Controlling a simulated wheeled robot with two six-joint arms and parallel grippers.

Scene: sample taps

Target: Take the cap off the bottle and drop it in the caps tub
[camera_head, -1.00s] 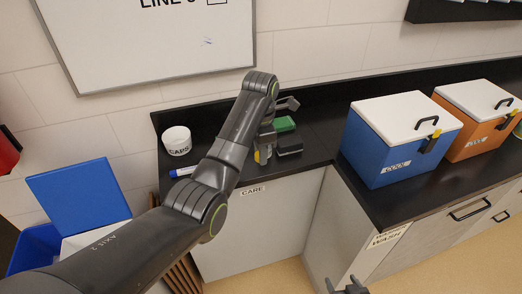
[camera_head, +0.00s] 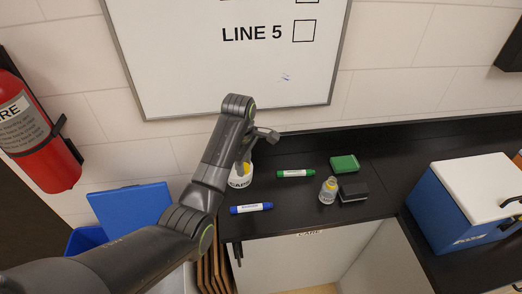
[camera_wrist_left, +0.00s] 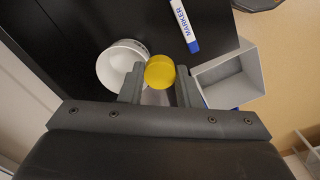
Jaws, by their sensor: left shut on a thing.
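My left gripper (camera_head: 246,163) is shut on a yellow cap (camera_wrist_left: 160,72), which shows between its two fingers in the left wrist view. The white caps tub (camera_head: 239,181) stands on the black counter, partly hidden by the gripper in the head view. In the left wrist view the tub (camera_wrist_left: 118,66) is open and the cap overlaps its right side; I cannot tell their height gap. The clear bottle (camera_head: 327,193) stands upright on the counter to the right, apart from the gripper, with yellow near its top. My right gripper is out of view.
A blue marker (camera_head: 251,208) and a green marker (camera_head: 296,173) lie on the counter. A green block (camera_head: 344,163) and a dark block (camera_head: 354,191) are near the bottle. A grey open box (camera_wrist_left: 229,77) shows in the left wrist view. A blue cooler (camera_head: 452,205) stands at right.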

